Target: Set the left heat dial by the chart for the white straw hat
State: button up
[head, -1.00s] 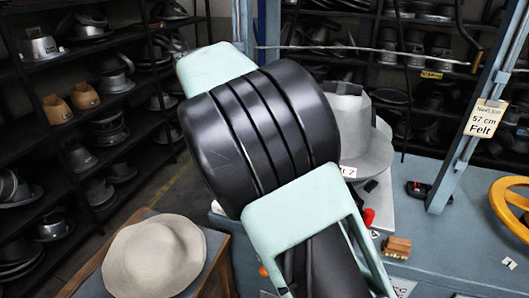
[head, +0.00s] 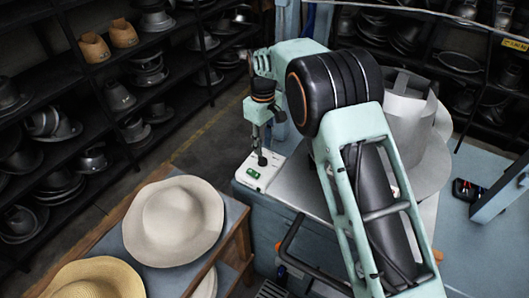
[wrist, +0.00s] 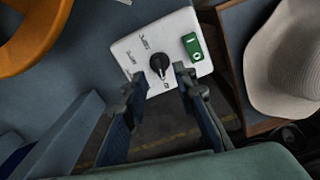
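The heat dial (wrist: 159,65) is a black round knob on a white control panel (wrist: 122,46) in the wrist view. Small printed marks ring the knob; they are too small to read, and its setting is unclear. My gripper (wrist: 159,77) is open, its fingertips on either side of the dial with visible gaps, apparently not touching it. In the head view my gripper (head: 262,142) points down over the white panel (head: 247,180). A cream-white hat (head: 178,222) lies on the side table. The chart is not in view.
A green switch (wrist: 193,46) sits on the panel beside the dial. An orange wheel (wrist: 38,40) shows at the wrist view's upper left. A yellowish straw hat (head: 95,280) lies near the white one. The press's grey metal form (head: 408,110) stands close to my arm.

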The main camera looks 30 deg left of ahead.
aim_at(263, 157)
jog(key=shift+f+p, duration=0.3)
jog(key=shift+f, duration=2.4)
jog(key=shift+w, duration=0.1)
grip_shut()
